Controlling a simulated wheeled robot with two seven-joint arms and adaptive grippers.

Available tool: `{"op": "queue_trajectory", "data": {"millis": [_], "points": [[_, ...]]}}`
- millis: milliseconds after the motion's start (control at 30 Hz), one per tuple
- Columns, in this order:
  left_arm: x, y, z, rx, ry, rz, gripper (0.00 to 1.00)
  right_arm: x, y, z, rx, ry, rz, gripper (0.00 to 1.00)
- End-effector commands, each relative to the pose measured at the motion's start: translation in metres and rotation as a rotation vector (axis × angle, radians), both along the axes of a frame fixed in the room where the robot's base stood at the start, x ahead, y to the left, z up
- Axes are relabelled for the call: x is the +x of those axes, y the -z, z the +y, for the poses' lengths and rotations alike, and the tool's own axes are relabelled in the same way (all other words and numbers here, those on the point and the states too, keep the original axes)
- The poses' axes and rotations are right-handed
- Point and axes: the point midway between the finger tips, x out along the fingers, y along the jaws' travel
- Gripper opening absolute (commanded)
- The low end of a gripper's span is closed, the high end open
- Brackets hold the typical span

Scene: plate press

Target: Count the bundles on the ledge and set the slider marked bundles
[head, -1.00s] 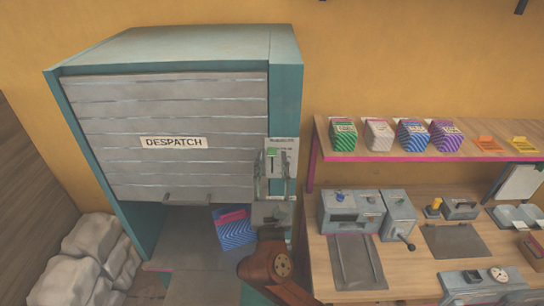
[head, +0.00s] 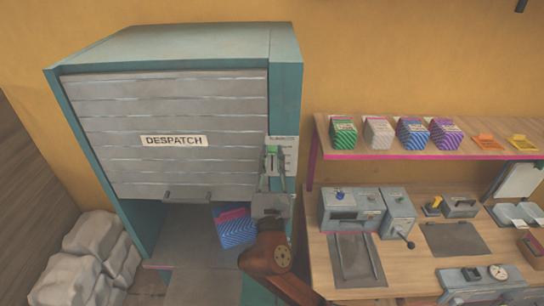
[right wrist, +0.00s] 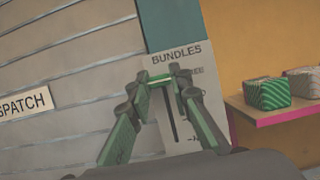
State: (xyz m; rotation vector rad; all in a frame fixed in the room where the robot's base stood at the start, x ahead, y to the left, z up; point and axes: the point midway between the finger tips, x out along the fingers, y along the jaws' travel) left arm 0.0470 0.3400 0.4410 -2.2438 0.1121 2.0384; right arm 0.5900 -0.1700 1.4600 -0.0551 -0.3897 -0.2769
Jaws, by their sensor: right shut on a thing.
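The slider plate marked BUNDLES (right wrist: 185,61) is on the right post of the DESPATCH cabinet (head: 285,70); it also shows in the head view (head: 289,143). My right gripper (head: 272,152) is shut on the green slider knob (right wrist: 160,77), near the top of the dark slot (right wrist: 174,125). Most scale marks are hidden behind the fingers. A blue striped bundle (head: 236,232) with a pink top lies on the ledge (head: 185,257) under the grey shutter (head: 160,100); I cannot tell whether more lie behind it. My left gripper is not in view.
A pink-edged shelf (head: 400,154) at right holds green, white, blue and purple striped packs, plus orange and yellow trays. Below it is a workbench (head: 415,270) with grey machines. Pale sacks (head: 95,250) lie at left.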

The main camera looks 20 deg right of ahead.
Motion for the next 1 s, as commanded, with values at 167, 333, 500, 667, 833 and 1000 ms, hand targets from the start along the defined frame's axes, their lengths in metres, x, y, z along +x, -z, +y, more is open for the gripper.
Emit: {"op": "queue_trajectory", "data": {"millis": [167, 333, 500, 667, 833, 1000], "points": [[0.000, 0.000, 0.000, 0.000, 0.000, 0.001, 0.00, 0.000, 0.000, 0.000, 0.000, -0.001, 0.000, 0.00], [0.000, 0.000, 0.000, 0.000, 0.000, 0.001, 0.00, 0.000, 0.000, 0.000, 0.000, -0.001, 0.000, 0.00], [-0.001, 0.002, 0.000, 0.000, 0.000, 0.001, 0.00, 0.001, 0.014, 0.000, -0.003, -0.001, 0.004, 0.00], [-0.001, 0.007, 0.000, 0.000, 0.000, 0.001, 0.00, 0.001, 0.047, 0.000, -0.003, 0.000, 0.005, 0.00], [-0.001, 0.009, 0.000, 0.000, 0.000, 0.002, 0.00, 0.000, 0.061, 0.001, 0.000, -0.002, 0.001, 0.00], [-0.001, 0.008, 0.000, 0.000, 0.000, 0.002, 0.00, 0.000, 0.060, 0.001, 0.000, -0.002, 0.000, 0.00]]}}
